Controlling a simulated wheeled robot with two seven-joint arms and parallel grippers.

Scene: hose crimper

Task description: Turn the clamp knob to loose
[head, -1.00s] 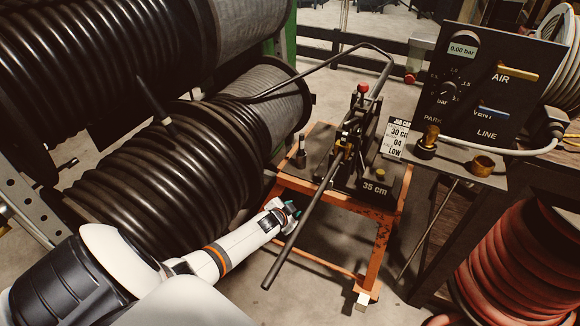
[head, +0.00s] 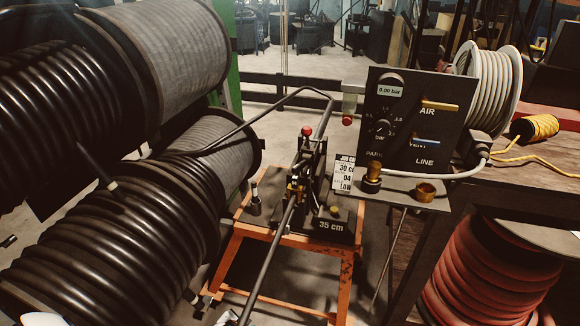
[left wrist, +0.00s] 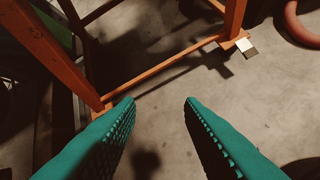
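The crimper (head: 300,185) stands on an orange-legged stand in the head view, with a hose running through it. A red ball knob (head: 307,131) tops its upright part. A small yellow knob (head: 334,211) sits on its base by the "35 cm" label. I cannot tell which of these is the clamp knob, nor how it is set. My left gripper (left wrist: 153,102) is open and empty in the left wrist view, its teal fingers apart over the floor beside the stand's orange frame (left wrist: 170,64). It is at most barely in the head view's bottom edge. My right gripper is out of view.
Large black hose reels (head: 110,235) crowd the left. An air panel (head: 410,120) reading 0.00 bar stands right of the crimper, with brass fittings on a shelf (head: 405,186) below. A red hose coil (head: 490,275) is at lower right. Bare floor lies under the stand.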

